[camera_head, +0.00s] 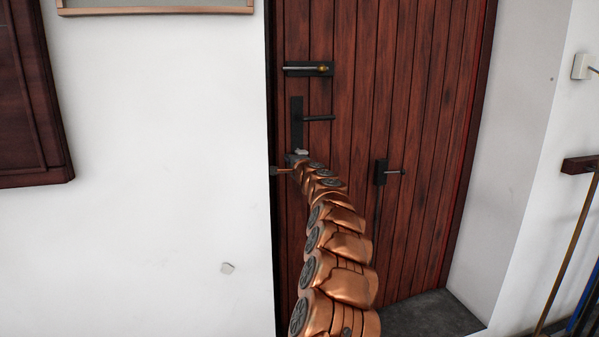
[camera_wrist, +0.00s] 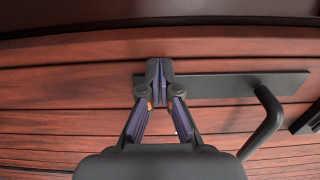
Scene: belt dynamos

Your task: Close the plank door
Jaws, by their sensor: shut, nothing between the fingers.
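The plank door (camera_head: 400,120) is reddish-brown wood with upright boards. It nearly fills its opening beside the white wall; I cannot tell whether a gap is left at its edges. A black lever handle (camera_head: 318,118) on a long plate is at its left side. My gripper (camera_head: 298,157) is at the plate's lower end, with my arm stretched toward it. In the wrist view, my gripper (camera_wrist: 158,78) is shut and empty, its fingertips at the end of the handle plate (camera_wrist: 230,84). Whether they touch it is unclear. The lever (camera_wrist: 266,122) shows at the right.
A bolt (camera_head: 308,69) is above the handle and a small dark fitting (camera_head: 381,172) is on the door to the right. A dark wooden panel (camera_head: 25,95) hangs at the left. Long-handled tools (camera_head: 570,255) stand at the far right. Grey floor (camera_head: 430,315) shows below the door.

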